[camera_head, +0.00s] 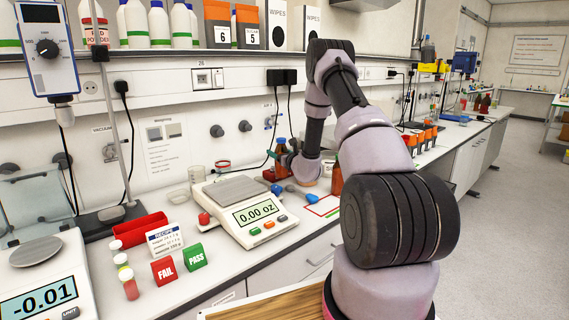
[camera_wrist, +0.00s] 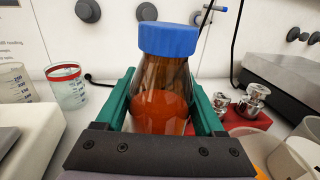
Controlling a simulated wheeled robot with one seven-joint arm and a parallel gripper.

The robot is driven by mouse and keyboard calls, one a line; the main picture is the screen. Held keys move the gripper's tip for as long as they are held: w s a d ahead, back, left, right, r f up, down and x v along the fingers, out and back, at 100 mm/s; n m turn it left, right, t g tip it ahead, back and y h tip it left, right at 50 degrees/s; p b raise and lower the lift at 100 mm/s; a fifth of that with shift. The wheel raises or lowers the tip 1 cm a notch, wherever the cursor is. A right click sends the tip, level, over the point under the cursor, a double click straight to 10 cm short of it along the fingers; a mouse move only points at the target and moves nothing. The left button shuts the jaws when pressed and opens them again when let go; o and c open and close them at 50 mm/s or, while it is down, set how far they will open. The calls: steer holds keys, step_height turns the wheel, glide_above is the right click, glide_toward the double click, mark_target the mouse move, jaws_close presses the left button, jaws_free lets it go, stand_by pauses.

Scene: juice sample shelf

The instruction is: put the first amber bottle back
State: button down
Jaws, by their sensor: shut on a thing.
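An amber bottle (camera_wrist: 160,95) with a blue cap and reddish-brown contents stands upright between the green fingers of my gripper (camera_wrist: 161,108) in the wrist view. The fingers close on its two sides. The bottle's base is hidden behind the gripper's dark front. In the head view, an amber bottle (camera_head: 281,155) shows beside the end of my arm, and another (camera_head: 336,180) is partly hidden by my arm.
A scale (camera_head: 250,212) reading 0.00 stands on the bench, with a second scale (camera_head: 40,275) at the left. Glass beakers (camera_wrist: 67,88) stand left of the held bottle, and metal weights (camera_wrist: 248,103) on a red block stand close to its right.

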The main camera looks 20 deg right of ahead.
steer(key=shift+f, duration=2)
steer(key=shift+f, duration=0.1)
jaws_free()
